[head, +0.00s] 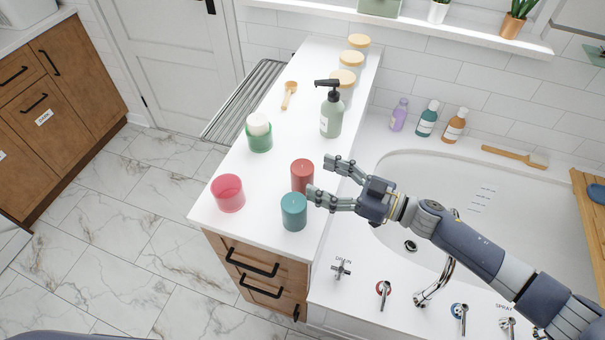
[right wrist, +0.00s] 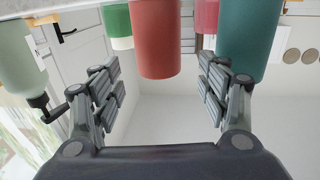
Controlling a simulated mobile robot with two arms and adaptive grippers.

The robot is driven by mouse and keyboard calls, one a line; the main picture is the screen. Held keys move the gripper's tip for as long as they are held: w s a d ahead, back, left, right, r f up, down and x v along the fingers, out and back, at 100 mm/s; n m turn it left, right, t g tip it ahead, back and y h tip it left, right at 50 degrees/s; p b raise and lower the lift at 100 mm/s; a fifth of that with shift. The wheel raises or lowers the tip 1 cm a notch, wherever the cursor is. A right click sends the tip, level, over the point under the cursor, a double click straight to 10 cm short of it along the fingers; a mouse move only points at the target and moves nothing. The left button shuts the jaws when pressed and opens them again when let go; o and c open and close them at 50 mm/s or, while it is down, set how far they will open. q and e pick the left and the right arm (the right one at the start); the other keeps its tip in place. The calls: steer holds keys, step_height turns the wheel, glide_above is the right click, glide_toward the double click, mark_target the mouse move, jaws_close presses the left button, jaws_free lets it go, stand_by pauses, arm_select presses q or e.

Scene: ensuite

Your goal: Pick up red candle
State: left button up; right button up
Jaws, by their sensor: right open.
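The red candle (head: 302,175) stands upright on the white counter, just behind a teal candle (head: 294,212). My right gripper (head: 318,177) reaches in from the right with its fingers spread, just to the right of the red candle. In the right wrist view, which is upside down, the red candle (right wrist: 157,40) lies ahead between the two open fingers, and nothing is gripped. The teal candle (right wrist: 248,40) is close to the finger on the right there; I cannot tell whether they touch. My left gripper is not in view.
A pink glass cup (head: 228,194), a green holder with a white candle (head: 259,134), a pump bottle (head: 331,112), a wooden scoop (head: 290,93) and lidded jars (head: 351,66) share the counter (head: 265,215). A bathtub (head: 420,175) lies to the right.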

mark_target(302, 167)
steer(key=shift+w+a, duration=0.15)
steer(key=shift+a, duration=0.2)
steer(key=p+x, duration=0.1)
steer(key=x, duration=0.1)
steer(key=r+p+x, duration=0.1)
steer(key=x, duration=0.1)
steer(key=shift+w+a+f, duration=0.15)
steer(key=shift+w+a, duration=0.1)
steer(key=shift+a, duration=0.25)
steer(key=c, duration=1.3)
